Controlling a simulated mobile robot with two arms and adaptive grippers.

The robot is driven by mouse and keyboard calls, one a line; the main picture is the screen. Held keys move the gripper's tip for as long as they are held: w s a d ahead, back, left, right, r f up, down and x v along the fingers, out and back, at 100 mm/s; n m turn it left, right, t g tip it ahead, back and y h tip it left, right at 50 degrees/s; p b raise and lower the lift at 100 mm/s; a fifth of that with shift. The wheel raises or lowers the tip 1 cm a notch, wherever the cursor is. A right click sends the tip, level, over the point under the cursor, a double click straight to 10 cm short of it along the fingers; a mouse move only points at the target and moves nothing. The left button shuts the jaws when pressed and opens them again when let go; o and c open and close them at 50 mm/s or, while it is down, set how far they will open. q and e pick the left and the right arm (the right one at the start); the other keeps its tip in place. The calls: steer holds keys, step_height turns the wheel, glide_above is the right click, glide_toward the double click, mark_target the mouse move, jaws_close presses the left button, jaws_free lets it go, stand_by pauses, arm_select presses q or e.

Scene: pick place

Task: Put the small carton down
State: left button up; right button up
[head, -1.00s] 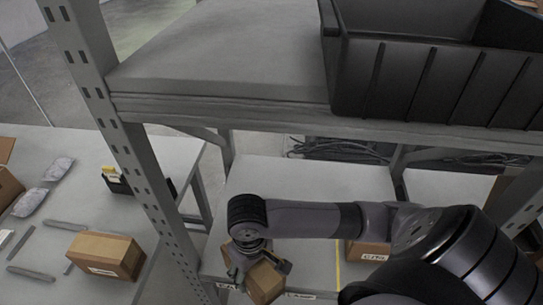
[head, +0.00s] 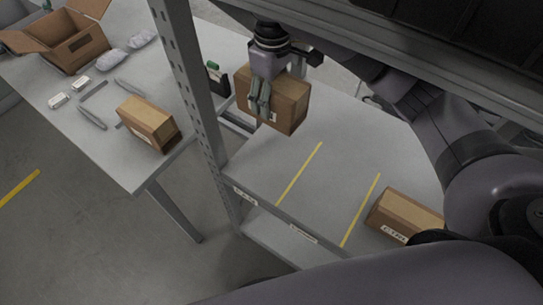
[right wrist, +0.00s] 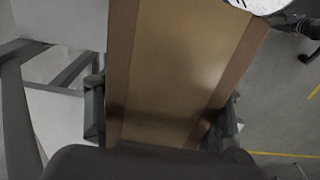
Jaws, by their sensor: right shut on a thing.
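The small carton (head: 287,103), a brown cardboard box, is held in my right gripper (head: 261,98) near the left upright of the rack. My right gripper is shut on it, with fingers over its near side. The carton appears above the back left part of the lower shelf; I cannot tell how large the gap is. In the right wrist view the carton (right wrist: 185,65) fills the space between the fingers of the right gripper (right wrist: 163,118). My left gripper is not in view.
Another carton (head: 408,214) stands on the lower shelf (head: 305,190), which has yellow lines. The rack upright (head: 190,90) stands left of the held carton. A side table (head: 75,125) holds a carton (head: 148,118), an open box (head: 65,42) and small items. The shelf's middle is clear.

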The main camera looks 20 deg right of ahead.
step_height(320, 180, down, 20)
steer(key=shift+w+r+b, duration=0.15)
steer(key=shift+r+b, duration=0.1)
steer(key=shift+b, duration=0.1)
steer(key=o, duration=1.6)
step_height(320, 180, up, 12)
